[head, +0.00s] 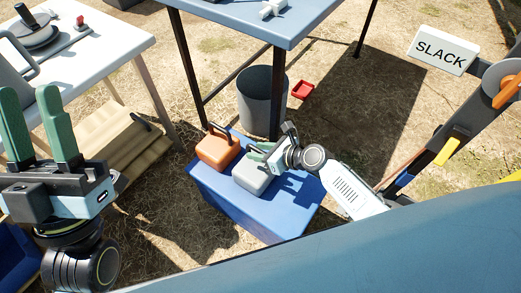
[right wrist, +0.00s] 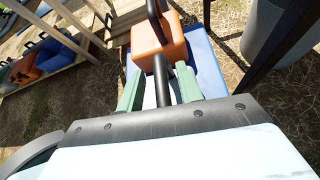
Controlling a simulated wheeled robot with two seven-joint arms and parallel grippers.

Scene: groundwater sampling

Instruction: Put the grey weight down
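The grey weight (head: 254,178) sits on top of the blue box (head: 238,207), to the right of the orange weight (head: 216,151). My right gripper (head: 268,150) is at the grey weight's top. In the right wrist view its two green fingers (right wrist: 159,88) stand on either side of the black handle (right wrist: 161,78), with a gap at each side, so it looks open around the handle. The weight's body is mostly hidden there. My left gripper (head: 37,125) is open and empty at the left, in front of the white table.
The orange weight also shows close ahead in the right wrist view (right wrist: 160,48). A grey bin (head: 261,98) and a blue table (head: 262,22) stand behind the box. A wooden pallet (head: 112,145) lies left. A "SLACK" sign (head: 440,50) and a post are at the right.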

